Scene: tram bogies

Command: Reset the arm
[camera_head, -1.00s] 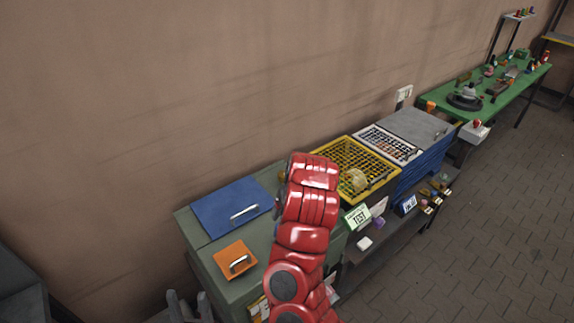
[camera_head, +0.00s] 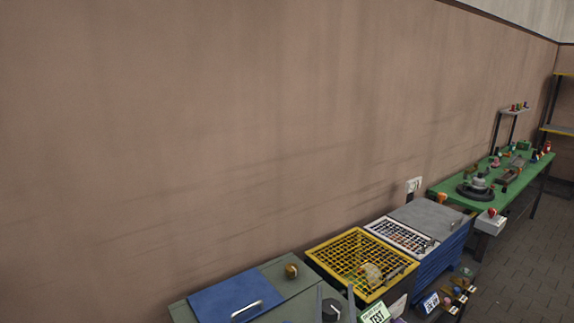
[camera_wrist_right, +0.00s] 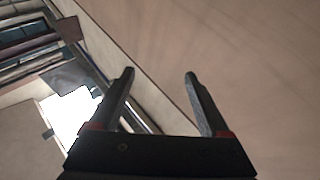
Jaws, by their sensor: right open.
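My right gripper (camera_head: 336,300) shows at the bottom edge of the head view, in front of the cabinets, and most of it is cut off. In the right wrist view my right gripper (camera_wrist_right: 160,75) is open, its two dark fingers well apart with nothing between them. Behind the fingers are a plain wall and part of the room. My left gripper is out of view.
A green-grey cabinet (camera_head: 185,312) bears a blue panel (camera_head: 238,297) with a handle. Beside it are a yellow grid crate (camera_head: 345,255), a white grid crate (camera_head: 400,235) and a grey-topped blue cabinet (camera_head: 440,260). A green table (camera_head: 530,172) stands farther right.

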